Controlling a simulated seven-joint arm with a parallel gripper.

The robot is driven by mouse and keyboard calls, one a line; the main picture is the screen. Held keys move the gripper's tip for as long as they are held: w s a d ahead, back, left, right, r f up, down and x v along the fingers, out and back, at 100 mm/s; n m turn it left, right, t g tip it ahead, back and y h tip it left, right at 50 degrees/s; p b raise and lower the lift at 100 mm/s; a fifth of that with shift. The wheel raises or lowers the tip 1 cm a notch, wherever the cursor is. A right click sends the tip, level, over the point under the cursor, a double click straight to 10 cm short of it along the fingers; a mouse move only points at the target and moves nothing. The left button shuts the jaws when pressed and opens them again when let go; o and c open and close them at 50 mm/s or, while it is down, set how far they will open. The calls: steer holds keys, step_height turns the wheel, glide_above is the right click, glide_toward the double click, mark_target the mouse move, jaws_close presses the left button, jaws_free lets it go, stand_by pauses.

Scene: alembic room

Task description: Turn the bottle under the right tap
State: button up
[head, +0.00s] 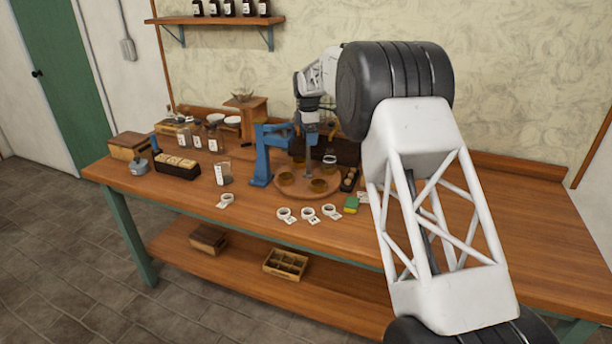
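A round wooden turntable (305,193) stands on the long bench. Several small amber vessels, one of them at the front left (286,178), stand around its rim, and a grey post rises from its middle. A blue stand (263,160) is at its left, with an arm reaching right over it. My gripper (309,133) is above the turntable near the top of the post; its fingers are too small and dark to tell open from shut, or whether they touch the post. I cannot make out separate taps or which vessel is under one.
The bench's right end is clear.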

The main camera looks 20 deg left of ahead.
steer(key=shift+r, duration=0.15)
steer(key=shift+r, duration=3.35)
steer(key=shift+s+d+r, duration=0.1)
steer(key=shift+d+r, duration=0.2)
steer(key=shift+d, duration=0.15)
steer(key=s+d+r+m, duration=0.45)
steer(key=s+d, duration=0.35)
steer(key=d, duration=0.4)
steer(key=s+d+r+m+t, duration=0.1)
steer(key=s+d+r+m, duration=0.35)
steer(key=s+d, duration=0.6)
steer(key=s+d+r+m, duration=0.4)
steer(key=s+d+r, duration=0.15)
steer(key=d, duration=0.95)
steer(key=s+d+f+m+t, duration=0.1)
steer(key=s+d+f+m, duration=0.15)
steer(key=s+d, duration=0.55)
steer(key=s+d+f+m, duration=0.1)
steer(key=s+d+m, duration=0.3)
steer(key=s, duration=0.8)
steer(key=s+d+f+m, duration=0.3)
steer(key=s+f, duration=0.1)
steer(key=s, duration=0.5)
steer(key=s+d+f+m, duration=0.3)
steer(key=s+d+f, duration=0.1)
steer(key=s, duration=0.6)
steer(key=shift+s+f+t, duration=0.15)
steer(key=shift+f+t, duration=0.15)
steer(key=shift+f, duration=0.4)
